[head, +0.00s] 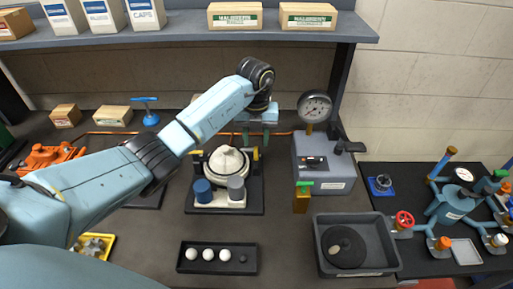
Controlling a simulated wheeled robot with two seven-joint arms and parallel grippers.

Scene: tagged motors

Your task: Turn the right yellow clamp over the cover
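The cover (227,161) is a pale round lid on a fixture on a dark square base (254,200). The right yellow clamp (256,154) stands at the cover's right edge, and another yellow clamp (197,153) is at its left edge. My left arm reaches across from the left. Its gripper (256,141) points down just above and behind the right clamp. Its two fingers look apart, with nothing clearly held between them. I cannot tell whether they touch the clamp. My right gripper is not in view.
Blue and grey cylinders (203,190) stand before the cover. A tray of white balls (218,270) and a grey bin (391,256) are in front. A shelf (180,32) with boxes runs above.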

